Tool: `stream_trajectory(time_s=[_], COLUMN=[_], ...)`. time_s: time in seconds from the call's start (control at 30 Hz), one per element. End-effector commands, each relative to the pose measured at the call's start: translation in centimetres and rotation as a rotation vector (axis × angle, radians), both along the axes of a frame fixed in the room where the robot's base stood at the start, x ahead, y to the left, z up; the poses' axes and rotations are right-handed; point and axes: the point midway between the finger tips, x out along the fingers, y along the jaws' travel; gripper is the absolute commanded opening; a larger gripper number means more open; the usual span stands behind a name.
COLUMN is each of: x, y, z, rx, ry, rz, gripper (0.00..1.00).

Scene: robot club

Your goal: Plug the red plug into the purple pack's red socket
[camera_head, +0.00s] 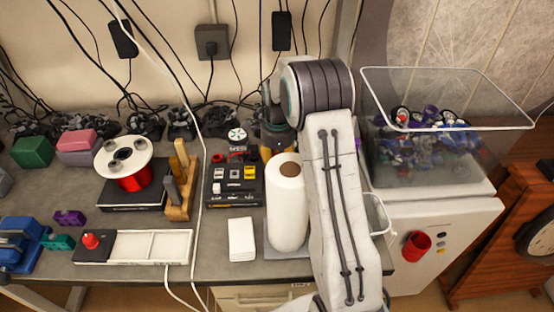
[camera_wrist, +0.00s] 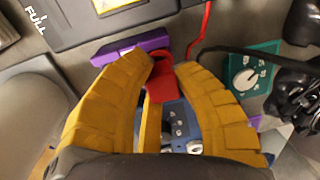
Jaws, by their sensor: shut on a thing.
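A purple pack (camera_wrist: 125,46) lies just beyond the fingertips, partly covered by the left finger. Red at the fingertips overlaps the pack's near edge; I cannot tell plug from socket there, or whether the plug is seated. A red cable (camera_wrist: 207,22) runs up from near the right fingertip. In the head view my arm hides most of the gripper and the plug; a small purple patch shows right of the arm (camera_head: 358,145).
A teal unit with a white dial (camera_wrist: 247,74) sits right of the fingers, beside a black cable. A blue unit (camera_wrist: 180,122) shows between them. A white roll (camera_head: 287,205) stands close left of my arm; a clear bin (camera_head: 430,170) stands right.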

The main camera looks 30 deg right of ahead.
Motion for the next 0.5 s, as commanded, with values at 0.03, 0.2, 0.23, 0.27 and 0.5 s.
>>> stream_trajectory(time_s=[0.03,0.2,0.23,0.27,0.5], x=[0.0,0.0,0.0,0.01,0.02], y=[0.0,0.0,0.0,0.0,0.01], z=[-0.06,-0.29,-0.34,-0.4,-0.77], rx=[0.0,0.0,0.0,0.0,0.0], ry=[0.0,0.0,0.0,0.0,0.0], rz=[0.0,0.0,0.0,0.0,0.0], gripper=[0.0,0.0,0.0,0.0,0.0])
